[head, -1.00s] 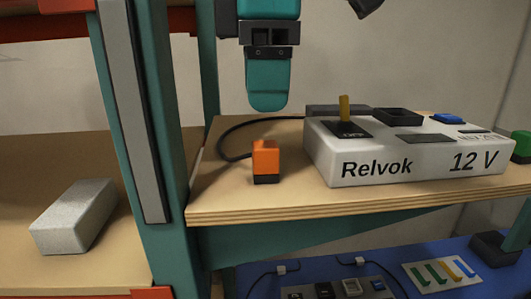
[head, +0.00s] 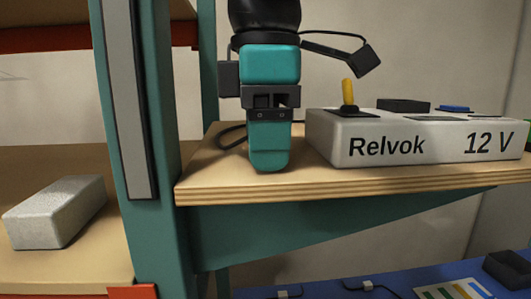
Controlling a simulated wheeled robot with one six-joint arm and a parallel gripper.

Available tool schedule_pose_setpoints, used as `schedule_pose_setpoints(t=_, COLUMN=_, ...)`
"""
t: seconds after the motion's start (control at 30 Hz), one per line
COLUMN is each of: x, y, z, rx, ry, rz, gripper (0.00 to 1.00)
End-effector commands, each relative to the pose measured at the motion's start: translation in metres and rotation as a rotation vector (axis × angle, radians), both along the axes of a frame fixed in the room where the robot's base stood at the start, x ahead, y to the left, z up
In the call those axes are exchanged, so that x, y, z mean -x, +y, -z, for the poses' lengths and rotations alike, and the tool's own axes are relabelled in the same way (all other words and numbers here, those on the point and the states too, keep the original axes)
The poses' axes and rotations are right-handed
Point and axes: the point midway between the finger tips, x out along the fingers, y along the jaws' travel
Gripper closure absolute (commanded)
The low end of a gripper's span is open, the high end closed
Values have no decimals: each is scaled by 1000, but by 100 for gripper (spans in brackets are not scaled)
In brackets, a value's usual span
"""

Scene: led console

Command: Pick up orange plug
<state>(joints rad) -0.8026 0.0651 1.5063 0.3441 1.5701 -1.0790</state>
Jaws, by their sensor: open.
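My gripper (head: 268,168) points down over the wooden shelf, left of the white console. By its sideways view only the near face of its teal fingers shows. The orange plug is hidden in the head view now, behind the fingers; I cannot tell whether they touch or surround it. Its black cable (head: 231,137) shows on the shelf just left of the fingers. The white console (head: 437,145), marked "Relvok" and "12 V", has a yellow lever (head: 348,93) and a blue button (head: 454,108) on top.
A teal upright post (head: 165,220) stands left of the shelf (head: 200,190). A grey-white block (head: 55,212) lies on the left board. A blue surface (head: 400,287) with small items lies below. The shelf's front left corner is clear.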

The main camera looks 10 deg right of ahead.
Motion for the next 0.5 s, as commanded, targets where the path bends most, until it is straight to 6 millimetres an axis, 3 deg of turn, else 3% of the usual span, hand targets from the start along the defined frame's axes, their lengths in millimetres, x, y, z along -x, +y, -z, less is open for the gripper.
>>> schedule_pose_setpoints(t=0.07, x=0, y=0, z=-1, rx=0, ry=0, rz=0, gripper=38)
schedule_pose_setpoints(t=0.1, x=0, y=0, z=-1, rx=0, ry=0, rz=0, gripper=43)
schedule_pose_setpoints(t=0.3, x=0, y=0, z=-1, rx=0, ry=0, rz=1, gripper=89)
schedule_pose_setpoints(t=0.5, x=0, y=0, z=-1, rx=0, ry=0, rz=1, gripper=92)
